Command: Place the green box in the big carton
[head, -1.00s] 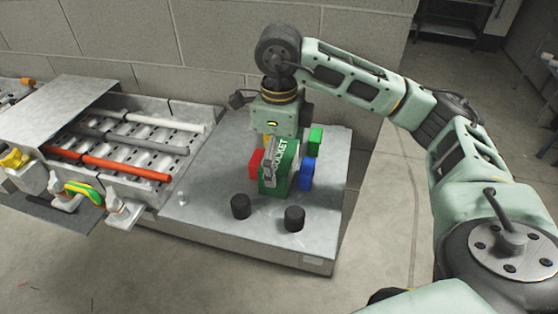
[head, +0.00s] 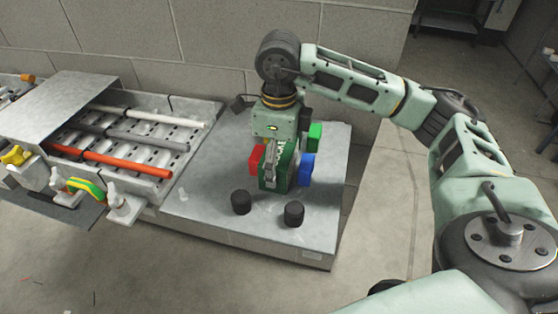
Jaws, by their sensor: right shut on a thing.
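The green box (head: 283,180) with white lettering stands on the grey metal platform in the head view. My right gripper (head: 270,163) comes down on it from above and is shut on it. The fingers cover part of the box's front and the gripper body hides its top. I cannot tell whether the box's base touches the platform. The big carton is not in view. My left gripper is not in view.
A red block (head: 255,160), a blue block (head: 306,171) and a green block (head: 315,136) are close around the box. Two black knobs (head: 240,202) (head: 293,213) stand in front on the platform (head: 205,222).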

